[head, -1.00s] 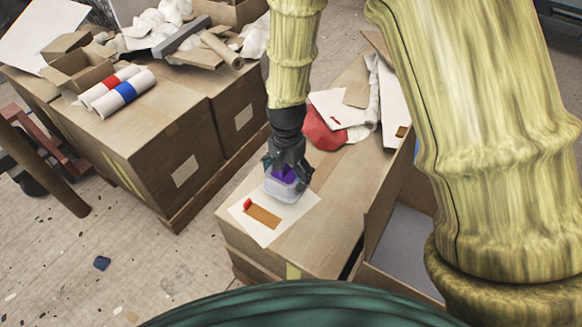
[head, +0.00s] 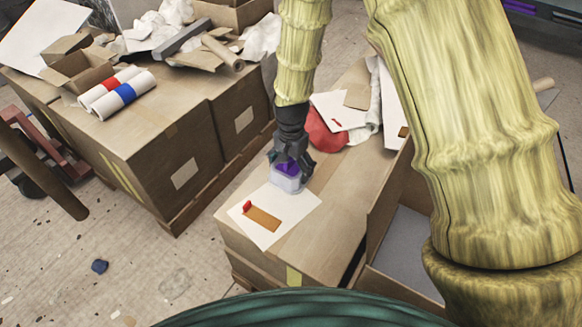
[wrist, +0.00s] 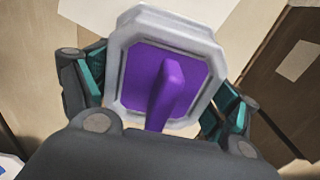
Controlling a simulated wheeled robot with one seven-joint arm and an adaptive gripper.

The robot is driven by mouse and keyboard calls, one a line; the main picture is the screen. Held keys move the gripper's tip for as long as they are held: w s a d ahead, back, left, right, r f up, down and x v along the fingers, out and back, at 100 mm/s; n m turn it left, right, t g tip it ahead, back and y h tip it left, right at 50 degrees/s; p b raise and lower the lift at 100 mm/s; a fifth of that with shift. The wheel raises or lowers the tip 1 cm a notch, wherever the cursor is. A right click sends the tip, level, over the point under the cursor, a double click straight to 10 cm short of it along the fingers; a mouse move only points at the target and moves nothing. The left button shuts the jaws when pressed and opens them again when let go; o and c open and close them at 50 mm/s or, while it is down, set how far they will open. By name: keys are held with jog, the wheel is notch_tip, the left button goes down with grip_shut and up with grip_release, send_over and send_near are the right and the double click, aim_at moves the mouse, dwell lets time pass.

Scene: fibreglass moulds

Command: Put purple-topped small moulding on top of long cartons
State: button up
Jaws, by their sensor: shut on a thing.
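The small moulding has a purple top and a pale grey-white rim. It shows in the head view (head: 287,182) and large in the wrist view (wrist: 137,80). My gripper (head: 290,164) is shut on it, with fingers at either side of the rim in the wrist view. The moulding is over the long carton top (head: 318,222) at the middle, by the far edge of a white sheet. I cannot tell whether its base touches the surface. More large cartons (head: 150,125) stand at the left.
The white sheet (head: 290,215) bears a brown patch and a red item. A red cloth-like thing (head: 325,130) and boards lie farther back. Rolls (head: 117,92) and scraps cover the left cartons. An open box (head: 410,240) stands at the right.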

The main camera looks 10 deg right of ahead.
jog(key=o, duration=1)
jog(key=shift+f, duration=0.1)
jog(key=shift+c, duration=0.2)
notch_tip(320, 180, up, 12)
jog(key=shift+r+p, duration=0.15)
jog(key=shift+p, duration=0.95)
